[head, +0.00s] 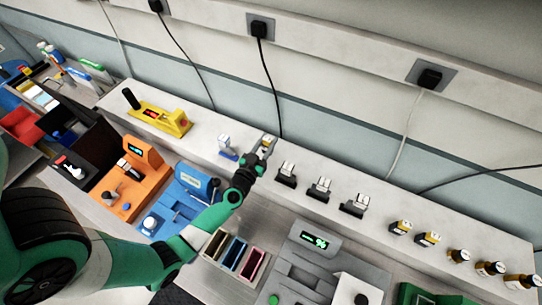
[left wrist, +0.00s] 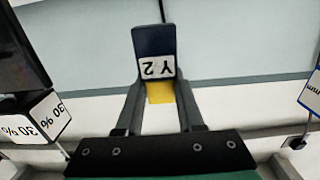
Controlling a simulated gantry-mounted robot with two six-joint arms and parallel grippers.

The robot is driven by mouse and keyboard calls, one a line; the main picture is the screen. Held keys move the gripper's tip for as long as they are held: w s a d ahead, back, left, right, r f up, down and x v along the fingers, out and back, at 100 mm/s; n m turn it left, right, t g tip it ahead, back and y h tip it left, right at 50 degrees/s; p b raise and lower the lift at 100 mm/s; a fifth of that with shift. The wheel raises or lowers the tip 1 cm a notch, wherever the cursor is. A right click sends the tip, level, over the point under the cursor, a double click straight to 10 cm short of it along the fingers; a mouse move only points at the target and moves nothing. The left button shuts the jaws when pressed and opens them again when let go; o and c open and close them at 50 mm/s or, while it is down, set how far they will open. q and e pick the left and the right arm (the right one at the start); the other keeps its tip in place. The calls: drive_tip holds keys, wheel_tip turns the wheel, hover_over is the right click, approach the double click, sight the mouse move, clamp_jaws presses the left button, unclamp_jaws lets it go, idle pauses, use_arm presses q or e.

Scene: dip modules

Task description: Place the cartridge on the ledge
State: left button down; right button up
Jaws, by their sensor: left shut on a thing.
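My left gripper (head: 262,152) reaches over the pale ledge (head: 215,128) along the wall. In the left wrist view its fingers (left wrist: 158,112) are shut on the cartridge (left wrist: 153,45), which is dark blue with a white label reading "Y 2", upside down in that view, and a yellow part between the fingers. In the head view the cartridge is small and mostly hidden by the gripper. I cannot tell whether it touches the ledge or is just above it. My right gripper is not in view.
A white-and-blue module (head: 227,146) stands just left of the gripper, and black-and-white modules (head: 286,173) stand to its right. A yellow device (head: 160,117) is farther left; small dark bottles (head: 459,257) are at the right end. Blue (head: 183,194) and orange (head: 130,185) stations are below the ledge.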

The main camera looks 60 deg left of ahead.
use_arm(q)
drive_tip(key=shift+f+b, duration=2)
drive_tip(key=shift+f, duration=0.65)
drive_tip(key=c, duration=0.5)
unclamp_jaws()
drive_tip(key=shift+r, duration=0.1)
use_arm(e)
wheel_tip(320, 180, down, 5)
use_arm(q)
drive_tip(key=shift+r, duration=0.2)
drive_tip(key=p+v, duration=0.2)
drive_tip(key=v, duration=1)
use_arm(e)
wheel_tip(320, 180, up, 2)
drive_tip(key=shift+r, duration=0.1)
